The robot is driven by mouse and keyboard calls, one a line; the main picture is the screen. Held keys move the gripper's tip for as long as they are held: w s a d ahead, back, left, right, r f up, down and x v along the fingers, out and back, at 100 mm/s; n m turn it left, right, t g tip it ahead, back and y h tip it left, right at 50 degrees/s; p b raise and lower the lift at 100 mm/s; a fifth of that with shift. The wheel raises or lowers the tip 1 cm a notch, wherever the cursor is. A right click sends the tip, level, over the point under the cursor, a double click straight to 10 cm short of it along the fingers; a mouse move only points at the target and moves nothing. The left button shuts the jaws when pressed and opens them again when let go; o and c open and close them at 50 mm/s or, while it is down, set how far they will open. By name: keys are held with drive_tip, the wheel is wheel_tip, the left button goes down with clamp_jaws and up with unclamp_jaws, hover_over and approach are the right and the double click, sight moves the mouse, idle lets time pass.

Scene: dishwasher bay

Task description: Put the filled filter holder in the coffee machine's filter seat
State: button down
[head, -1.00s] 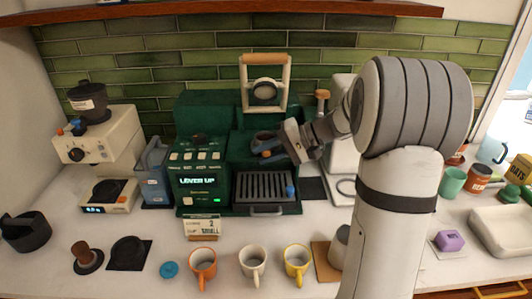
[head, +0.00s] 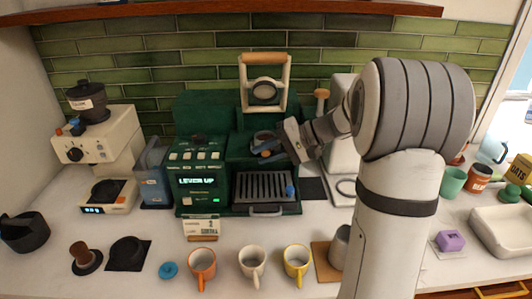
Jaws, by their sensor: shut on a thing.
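The green coffee machine (head: 202,168) stands at the back middle of the counter. Its display reads "LEVER UP", and its lever frame with a wooden bar (head: 263,58) is raised. My gripper (head: 278,150) is at the machine's right half, above the drip tray, and is shut on the filter holder (head: 264,137). Only part of the holder shows, a dark round rim and a blue part beside the jaws. It is at the filter seat area below the lever ring. I cannot tell whether it rests in the seat, and its contents are not clear.
The drip tray grille (head: 264,187) lies below my gripper. An orange mug (head: 202,263), a white mug (head: 252,261) and a yellow mug (head: 297,260) stand in front. The grinder (head: 98,130) is at the left. A white appliance (head: 342,150) stands close behind my arm.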

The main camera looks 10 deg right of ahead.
drive_tip(key=shift+f, duration=0.1)
idle(0.3)
drive_tip(key=c, duration=1.1)
unclamp_jaws()
drive_tip(key=shift+c, duration=0.2)
drive_tip(key=b+v, duration=0.1)
drive_tip(key=v, duration=0.6)
drive_tip(key=shift+d, duration=0.3)
drive_tip(key=shift+s, duration=0.1)
